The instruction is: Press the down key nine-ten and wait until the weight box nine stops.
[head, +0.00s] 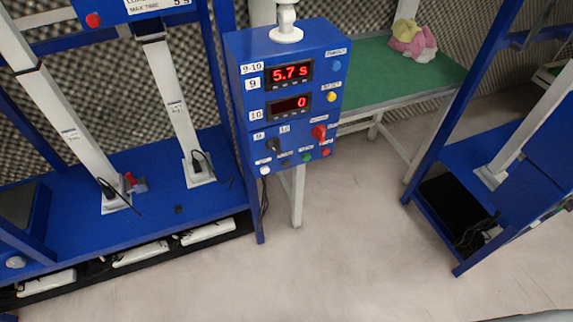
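A blue control box (240,95) labelled 9-10 stands in the middle of the head view. Its upper red display (290,73), beside label 9, reads 5.7 s. The lower display (288,106), beside label 10, reads 0. The face carries a blue button (336,65), a yellow button (331,97), a red switch (319,132), a black knob (273,146), a green button (306,157), a red button (325,152) and a white button (264,170). Labels are too small to tell which is the down key. I cannot identify weight box nine. Neither gripper is in view.
A blue rig with white columns (172,105) stands at left, with white units (141,253) along its lower edge. A green-topped table (375,85) bears a pink and yellow bundle (413,40). Another blue rig (480,165) stands right. Floor (340,250) ahead is clear.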

